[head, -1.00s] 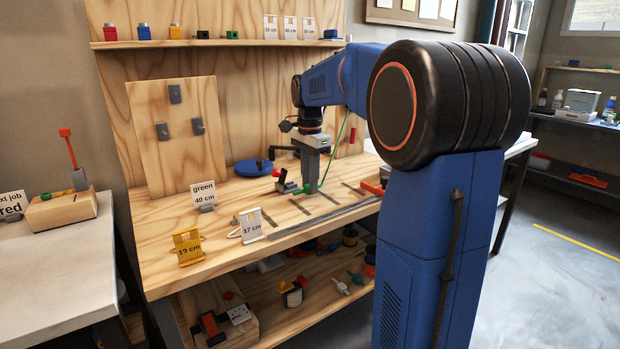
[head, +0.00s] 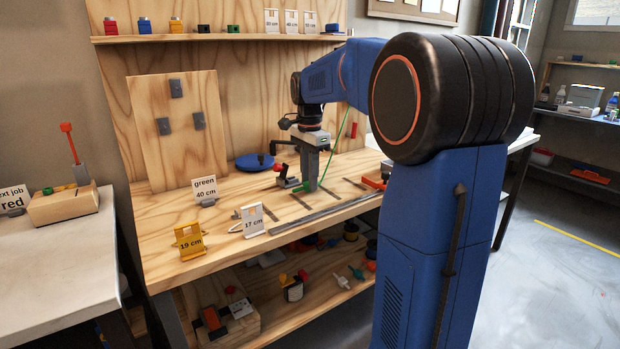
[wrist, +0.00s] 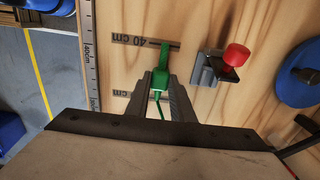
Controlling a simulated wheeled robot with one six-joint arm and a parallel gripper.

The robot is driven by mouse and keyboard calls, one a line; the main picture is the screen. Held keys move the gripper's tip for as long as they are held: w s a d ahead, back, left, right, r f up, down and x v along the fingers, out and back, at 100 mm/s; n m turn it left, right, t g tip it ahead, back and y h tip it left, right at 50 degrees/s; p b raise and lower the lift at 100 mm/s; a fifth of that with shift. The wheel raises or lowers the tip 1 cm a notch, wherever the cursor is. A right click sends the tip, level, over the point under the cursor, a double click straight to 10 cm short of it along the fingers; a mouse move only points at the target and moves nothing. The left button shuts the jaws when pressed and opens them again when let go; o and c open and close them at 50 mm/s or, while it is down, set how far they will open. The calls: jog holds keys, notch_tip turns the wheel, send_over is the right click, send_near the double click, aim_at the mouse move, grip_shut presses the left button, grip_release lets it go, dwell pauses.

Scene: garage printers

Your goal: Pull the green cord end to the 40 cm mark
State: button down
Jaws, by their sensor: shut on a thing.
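In the wrist view, my gripper (wrist: 160,82) is shut on the green cord end (wrist: 164,62), low over the wooden bench. The cord end points away from the jaws, and its tip overlaps the dark strip marked 40 cm (wrist: 140,41). Another marked strip (wrist: 122,94) lies beside the jaws, its number partly hidden. In the head view, my gripper (head: 310,186) points down at the bench among the dark strips. The thin green cord (head: 341,132) rises to the right behind my arm. A white sign reading green 40 cm (head: 204,186) stands to the left.
A clamp with a red knob (wrist: 236,55) stands right of the 40 cm strip, near a blue disc (wrist: 298,75). A ruler (head: 325,212) runs along the bench front. A 17 cm tag (head: 253,220) and a yellow 19 cm tag (head: 189,243) stand at the front left.

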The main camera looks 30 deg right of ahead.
jog(key=shift+d+f, duration=0.1)
jog(key=shift+d, duration=0.2)
dwell(0.8)
jog(key=shift+f, duration=0.2)
dwell(0.4)
jog(key=c, duration=1.5)
grip_release()
jog(key=shift+o, duration=0.2)
notch_tip(320, 180, up, 17)
jog(key=s+a+f+n+t, duration=0.1)
jog(key=s+a+f+n, duration=0.35)
jog(key=s, duration=0.25)
jog(key=s+a+f+n+t, duration=0.1)
jog(key=s+a+f+n, duration=0.3)
jog(key=s+a, duration=0.3)
jog(key=s+a+f+n+t, duration=0.2)
jog(key=s+a+f+n, duration=0.2)
jog(key=s+f+n, duration=0.5)
jog(key=s+f, duration=0.7)
jog(key=f, duration=0.2)
jog(key=shift+a+f+t, duration=0.15)
jog(key=shift+f+t, duration=0.2)
jog(key=shift+t, duration=0.05)
